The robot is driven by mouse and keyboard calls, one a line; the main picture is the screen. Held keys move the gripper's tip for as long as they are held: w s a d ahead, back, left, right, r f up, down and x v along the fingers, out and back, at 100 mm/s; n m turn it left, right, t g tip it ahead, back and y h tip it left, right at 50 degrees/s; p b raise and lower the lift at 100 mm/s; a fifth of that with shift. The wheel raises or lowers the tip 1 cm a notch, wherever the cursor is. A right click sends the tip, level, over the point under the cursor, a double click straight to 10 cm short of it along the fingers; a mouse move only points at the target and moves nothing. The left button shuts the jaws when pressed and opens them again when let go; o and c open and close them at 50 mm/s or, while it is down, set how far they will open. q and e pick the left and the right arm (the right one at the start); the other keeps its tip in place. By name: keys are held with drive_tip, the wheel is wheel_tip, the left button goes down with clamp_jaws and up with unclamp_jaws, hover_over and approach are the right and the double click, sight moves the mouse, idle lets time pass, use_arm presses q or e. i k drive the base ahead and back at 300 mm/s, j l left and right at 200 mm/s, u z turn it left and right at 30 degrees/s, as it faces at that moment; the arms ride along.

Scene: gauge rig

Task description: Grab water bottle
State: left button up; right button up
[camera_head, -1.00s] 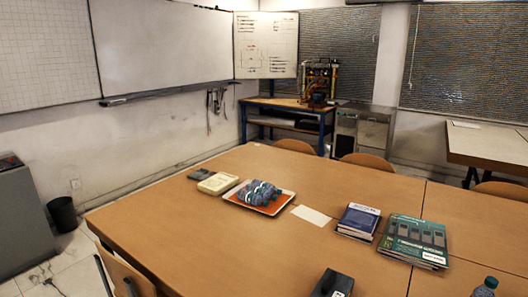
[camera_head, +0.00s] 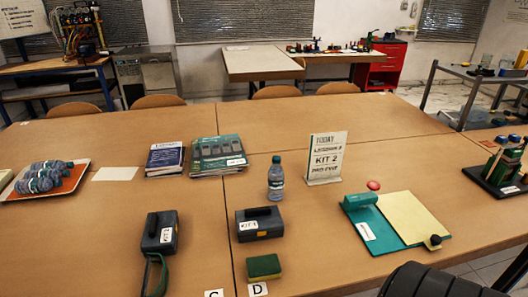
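A water bottle (camera_head: 276,179), clear with a dark blue-green cap and a pale label, stands upright on the wooden table (camera_head: 330,235).
Books (camera_head: 165,159) lie left of the bottle. A second dark box (camera_head: 159,232), a sponge (camera_head: 264,267) and a teal clipboard (camera_head: 375,234) are nearer. The table's right corner holds a dark stand.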

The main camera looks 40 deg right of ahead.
sight(276, 176)
drive_tip(key=z, duration=1.5)
